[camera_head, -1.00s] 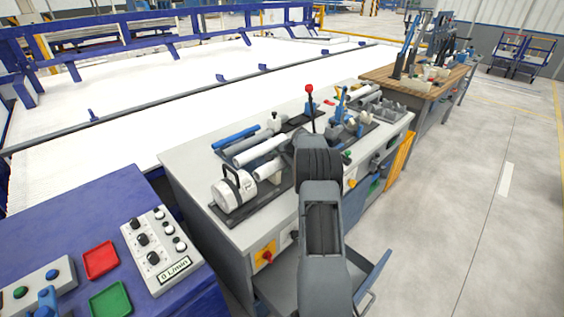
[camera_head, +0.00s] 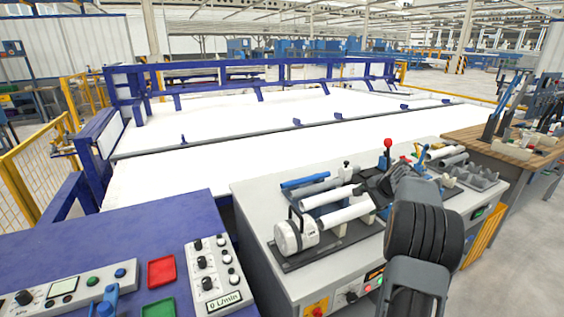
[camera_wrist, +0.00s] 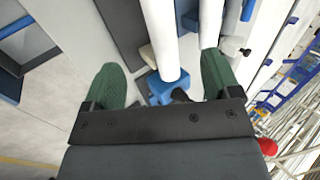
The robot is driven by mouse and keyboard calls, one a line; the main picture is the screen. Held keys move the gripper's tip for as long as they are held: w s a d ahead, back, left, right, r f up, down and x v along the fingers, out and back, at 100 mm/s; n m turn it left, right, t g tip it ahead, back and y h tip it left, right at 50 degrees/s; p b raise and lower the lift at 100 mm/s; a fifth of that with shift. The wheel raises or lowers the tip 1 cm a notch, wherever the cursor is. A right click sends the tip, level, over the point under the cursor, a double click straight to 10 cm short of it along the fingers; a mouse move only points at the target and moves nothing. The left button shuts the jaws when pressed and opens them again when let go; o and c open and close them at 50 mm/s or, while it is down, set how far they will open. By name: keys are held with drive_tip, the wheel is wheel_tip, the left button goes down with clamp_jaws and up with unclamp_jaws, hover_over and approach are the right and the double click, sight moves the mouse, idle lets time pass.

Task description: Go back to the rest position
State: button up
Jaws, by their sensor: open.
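My gripper (camera_wrist: 161,68) shows in the wrist view with its two green fingers wide apart, and nothing is clamped between them. A white pipe (camera_wrist: 162,42) appears between the fingers, apart from both; its height below them is hard to judge. A second white pipe (camera_wrist: 210,18) lies by the right finger. In the head view, white pipes (camera_head: 346,214), a blue pipe (camera_head: 305,181) and a grey pipe (camera_head: 316,190) lie side by side on the grey workbench. My arm covers the bench's right front part, and the fingers are hidden there.
A white cylindrical machine (camera_head: 294,236) stands at the pipes' left end. A red-knobbed lever (camera_head: 388,144) rises behind my arm. A blue control table (camera_head: 140,235) is at left front, a wooden bench (camera_head: 490,140) at right. Open floor lies at far right.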

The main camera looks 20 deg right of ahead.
drive_tip(key=s+a+f+n+g, duration=0.2)
drive_tip(key=s+f, duration=0.2)
drive_tip(key=f, duration=0.1)
drive_tip(key=s+a+r+n, duration=0.3)
drive_tip(key=s+a+n, duration=0.4)
drive_tip(key=s+a, duration=0.4)
drive_tip(key=s+a+r+n+g+h+p, duration=0.1)
drive_tip(key=s+a+r+n, duration=0.2)
drive_tip(key=a, duration=1.6)
drive_tip(key=s+n, duration=0.4)
drive_tip(key=s, duration=0.4)
drive_tip(key=shift+s+a+r+p, duration=0.2)
drive_tip(key=shift+r+p, duration=0.1)
drive_tip(key=shift+r, duration=0.1)
